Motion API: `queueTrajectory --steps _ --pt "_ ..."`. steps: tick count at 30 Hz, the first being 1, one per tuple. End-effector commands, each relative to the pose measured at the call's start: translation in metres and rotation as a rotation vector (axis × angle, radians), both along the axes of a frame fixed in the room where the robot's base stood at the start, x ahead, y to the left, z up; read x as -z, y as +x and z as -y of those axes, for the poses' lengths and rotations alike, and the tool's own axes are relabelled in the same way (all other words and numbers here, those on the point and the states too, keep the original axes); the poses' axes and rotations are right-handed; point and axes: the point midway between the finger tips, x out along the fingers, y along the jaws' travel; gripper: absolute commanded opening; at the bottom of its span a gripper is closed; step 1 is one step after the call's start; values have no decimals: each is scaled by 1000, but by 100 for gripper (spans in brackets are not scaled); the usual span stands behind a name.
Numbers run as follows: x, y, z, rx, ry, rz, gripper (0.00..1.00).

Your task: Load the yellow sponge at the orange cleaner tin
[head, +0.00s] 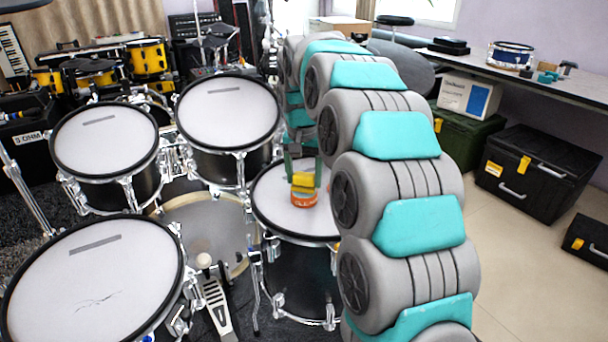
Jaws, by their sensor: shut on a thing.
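The yellow sponge (304,181) is between the fingers of my gripper (303,172), which is shut on it. It sits right above the orange cleaner tin (304,198), which stands on a white mesh drum pad (276,203). The sponge's lower edge appears to meet the tin's top, but I cannot tell whether it touches. Part of the gripper and the right side of the pad are hidden behind my grey and teal arm.
Other mesh pads stand close by: one behind (228,108), one at the left (104,138) and a large one at the front left (92,283). Chrome rims and stands surround them. A dark case (537,165) lies on the floor at the right.

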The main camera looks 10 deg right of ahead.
Motion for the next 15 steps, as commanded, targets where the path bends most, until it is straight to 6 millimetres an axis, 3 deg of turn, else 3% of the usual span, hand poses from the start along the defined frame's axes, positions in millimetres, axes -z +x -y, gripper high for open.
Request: queueTrajectory --steps 15 --pt "6 0 0 0 0 0 29"
